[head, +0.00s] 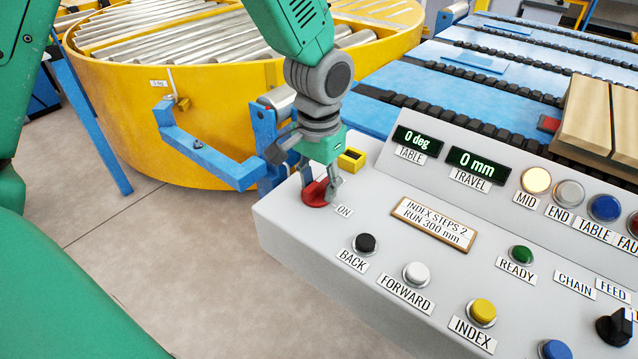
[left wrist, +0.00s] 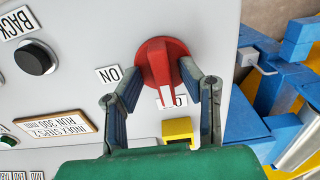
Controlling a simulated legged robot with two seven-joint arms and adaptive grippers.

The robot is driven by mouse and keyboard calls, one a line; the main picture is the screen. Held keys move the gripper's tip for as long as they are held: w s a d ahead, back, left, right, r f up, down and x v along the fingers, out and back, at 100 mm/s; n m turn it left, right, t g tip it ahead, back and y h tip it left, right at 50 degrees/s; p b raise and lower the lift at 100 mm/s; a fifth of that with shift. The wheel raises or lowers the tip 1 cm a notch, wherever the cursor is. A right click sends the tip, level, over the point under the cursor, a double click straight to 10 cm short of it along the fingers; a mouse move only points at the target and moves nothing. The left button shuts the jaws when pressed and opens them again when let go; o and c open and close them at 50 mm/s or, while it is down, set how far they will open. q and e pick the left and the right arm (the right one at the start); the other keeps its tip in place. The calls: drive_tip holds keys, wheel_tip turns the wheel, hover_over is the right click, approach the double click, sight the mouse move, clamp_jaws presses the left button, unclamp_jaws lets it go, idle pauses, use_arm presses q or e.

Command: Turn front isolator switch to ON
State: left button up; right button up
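The front isolator switch (head: 315,193) is a red rotary knob on the left end of the grey control panel, with an ON label (head: 344,210) beside it. In the left wrist view the red knob (left wrist: 156,62) shows a raised bar with a white line pointing down toward a partly hidden label. The ON label (left wrist: 108,74) lies left of the knob there. My left gripper (head: 318,188) is down at the knob. In the left wrist view its fingers (left wrist: 162,72) stand apart, one on each side of the bar. Contact cannot be told. My right gripper is not in view.
The panel (head: 290,225) carries several buttons, lamps and two displays to the right of the switch. A yellow block (head: 351,159) stands just behind the switch. A blue bracket arm (head: 205,155) and a yellow round turntable (head: 130,110) are at the left and behind.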

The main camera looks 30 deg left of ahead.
use_arm(q)
drive_tip(key=c, duration=0.5)
drive_tip(key=shift+a, duration=0.1)
clamp_jaws()
drive_tip(key=shift+a, duration=0.2)
drive_tip(key=shift+d+p, duration=0.2)
drive_tip(key=shift+p, duration=0.3)
drive_tip(key=m+p, duration=0.9)
drive_tip(key=p, duration=0.2)
drive_tip(key=shift+s+r, duration=0.1)
drive_tip(key=shift+r, duration=0.05)
drive_tip(key=m+p, duration=0.3)
drive_tip(key=m, duration=0.2)
drive_tip(key=shift+p, duration=0.4)
drive_tip(key=shift+m+p, duration=1.25)
drive_tip(key=shift+m, duration=0.65)
